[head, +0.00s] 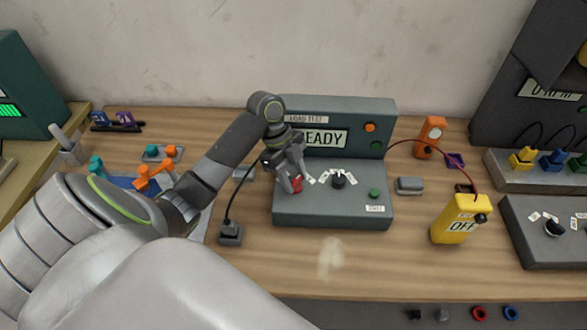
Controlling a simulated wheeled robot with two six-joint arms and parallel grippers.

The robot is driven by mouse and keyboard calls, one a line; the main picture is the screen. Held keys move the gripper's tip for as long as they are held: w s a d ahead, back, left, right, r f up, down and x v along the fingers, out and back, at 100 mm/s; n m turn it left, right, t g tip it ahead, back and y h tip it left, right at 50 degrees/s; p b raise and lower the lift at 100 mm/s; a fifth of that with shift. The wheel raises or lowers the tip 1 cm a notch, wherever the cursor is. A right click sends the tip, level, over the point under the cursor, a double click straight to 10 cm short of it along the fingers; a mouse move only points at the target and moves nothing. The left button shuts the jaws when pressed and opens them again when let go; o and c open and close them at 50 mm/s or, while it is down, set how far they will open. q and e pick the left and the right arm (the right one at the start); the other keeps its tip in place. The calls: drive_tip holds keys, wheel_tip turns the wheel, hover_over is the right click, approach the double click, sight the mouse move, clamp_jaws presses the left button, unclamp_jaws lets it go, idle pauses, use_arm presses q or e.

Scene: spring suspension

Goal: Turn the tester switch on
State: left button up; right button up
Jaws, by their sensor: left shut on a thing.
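The load tester (335,207) is a grey-green console on the wooden bench. Its upright back panel carries a "LOAD TEST" label and a display (325,139) that reads "READY". On its sloped front are a red switch (297,185) at the left, a black knob (339,180) with small white labels around it, and a green button (375,193). My left gripper (291,182) reaches down over the left of the console and is shut on the red switch. The fingers hide part of the switch, so its position is unclear. My right gripper is not in view.
A yellow meter (456,219) reading "OFF" stands right of the tester, with a red lead to an orange device (430,136). A dark cable ends in a grey block (230,233) at left. Another dark console (545,230) is at far right. The bench front is clear.

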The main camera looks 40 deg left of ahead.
use_arm(q)
drive_tip(key=shift+w+m+g, duration=0.1)
drive_tip(key=shift+m+g, duration=0.3)
drive_tip(key=shift+m, duration=0.7)
drive_tip(key=o, duration=1)
drive_tip(key=p+v, duration=1.1)
drive_tip(key=v, duration=0.6)
drive_tip(key=shift+w+d+r, duration=0.1)
drive_tip(key=shift+r, duration=0.2)
